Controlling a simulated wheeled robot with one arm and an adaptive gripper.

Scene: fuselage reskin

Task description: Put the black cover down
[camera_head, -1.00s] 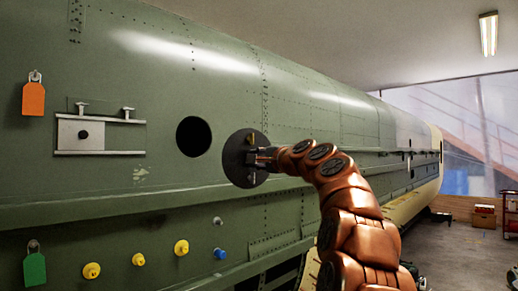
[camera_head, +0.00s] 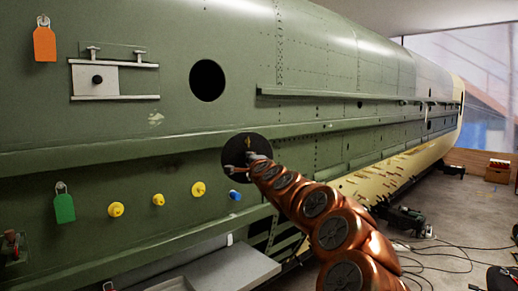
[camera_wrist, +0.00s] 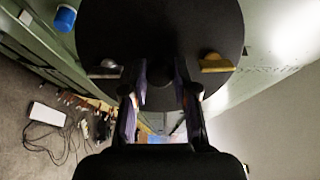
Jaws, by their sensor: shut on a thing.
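The black cover (camera_head: 233,160) is a round dark disc in front of the green fuselage side, below and to the right of the open round hole (camera_head: 207,80). My gripper (camera_head: 250,166) is shut on the cover at its face. In the wrist view the cover (camera_wrist: 205,28) fills the top middle, and my gripper's fingers (camera_wrist: 160,95) close on a part at its centre. A small brass-coloured piece (camera_wrist: 215,63) shows on its face. The gripper hides the exact grip, and I cannot tell whether the cover touches the fuselage.
A grey surface (camera_head: 228,274) lies below the cover at the bottom. Yellow plugs (camera_head: 158,199), a blue plug (camera_head: 235,195), a green tag (camera_head: 64,208) and an orange tag (camera_head: 45,44) are on the fuselage. A sliding plate (camera_head: 115,82) sits left of the hole. Cables lie on the floor at right.

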